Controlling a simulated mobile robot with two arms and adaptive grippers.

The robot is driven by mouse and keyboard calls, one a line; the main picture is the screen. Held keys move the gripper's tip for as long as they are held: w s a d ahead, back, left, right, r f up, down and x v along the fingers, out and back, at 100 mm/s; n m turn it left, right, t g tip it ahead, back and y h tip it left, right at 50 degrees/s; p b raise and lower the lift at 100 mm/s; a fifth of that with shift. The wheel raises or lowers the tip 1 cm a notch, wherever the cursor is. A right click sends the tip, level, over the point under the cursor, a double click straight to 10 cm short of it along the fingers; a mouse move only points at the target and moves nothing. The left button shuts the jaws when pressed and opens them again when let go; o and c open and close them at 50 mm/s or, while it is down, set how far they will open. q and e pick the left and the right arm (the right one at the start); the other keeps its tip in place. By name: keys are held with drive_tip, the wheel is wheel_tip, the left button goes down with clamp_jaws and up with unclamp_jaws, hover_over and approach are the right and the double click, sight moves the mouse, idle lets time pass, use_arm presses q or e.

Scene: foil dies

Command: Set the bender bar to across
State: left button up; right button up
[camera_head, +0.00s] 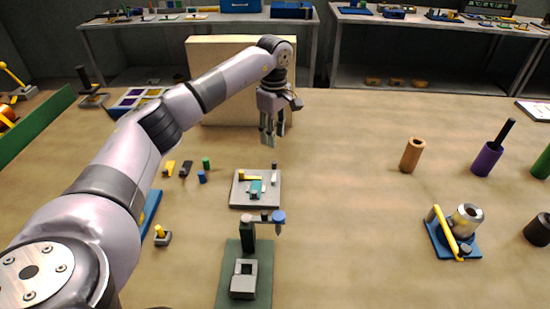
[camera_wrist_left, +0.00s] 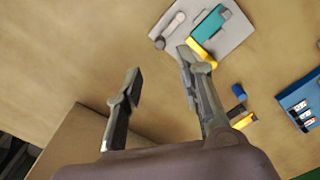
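A small grey plate (camera_head: 241,200) lies on the table, carrying a yellow bar (camera_head: 249,178), a teal block (camera_head: 256,187) and a dark upright knob. The bar runs left to right along the plate's far side. In the left wrist view the grey plate (camera_wrist_left: 235,35) is at the top, with the teal block (camera_wrist_left: 209,22) and the yellow bar (camera_wrist_left: 203,51) partly behind a finger. My left gripper (camera_head: 268,132) points down, open and empty, beyond the plate; its fingers (camera_wrist_left: 160,65) are apart. I cannot tell which fixture is the bender. My right gripper is not in view.
A blue-based fixture (camera_head: 436,240) with a yellow bar and metal cylinder stands at right. A green press-like stand (camera_head: 230,275) is in front of the plate. Small pieces lie left of it. A beige block (camera_head: 215,60) stands behind my gripper.

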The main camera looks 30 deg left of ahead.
sight(274, 162)
use_arm(q)
wheel_tip(274, 162, down, 9)
drive_tip(key=shift+f+p, duration=0.15)
drive_tip(key=shift+p, duration=0.65)
drive_tip(key=shift+f, duration=0.55)
clamp_jaws()
